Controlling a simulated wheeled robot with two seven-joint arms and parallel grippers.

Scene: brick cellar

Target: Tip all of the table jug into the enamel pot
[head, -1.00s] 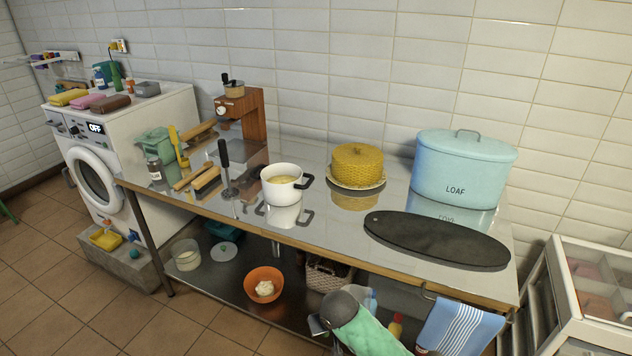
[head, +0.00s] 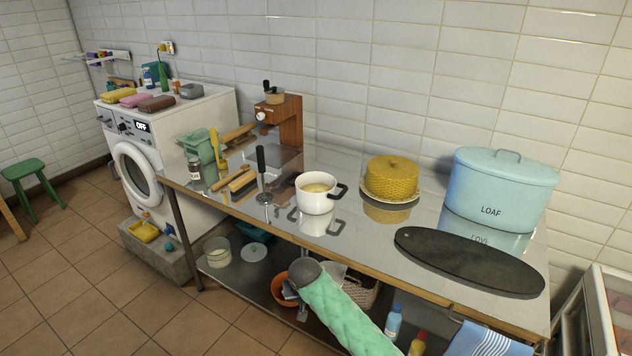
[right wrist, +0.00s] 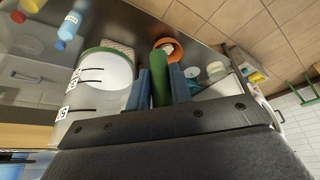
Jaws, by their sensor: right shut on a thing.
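The white enamel pot (head: 314,203) stands upright on the steel table, with pale yellow contents and dark handles. My right gripper (right wrist: 161,78) is shut on the green handle of the table jug (right wrist: 88,100). The jug is clear-walled with a green rim and dark marks, and looks pale inside; its fill level is unclear. In the head view only a pale part of the jug (head: 335,271) seems to show behind my green-sleeved arm. The gripper and jug are in front of the table, lower than the pot and apart from it. My left gripper is out of view.
The table's front edge (head: 365,253) lies between jug and pot. An orange bowl (head: 277,287) is below.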

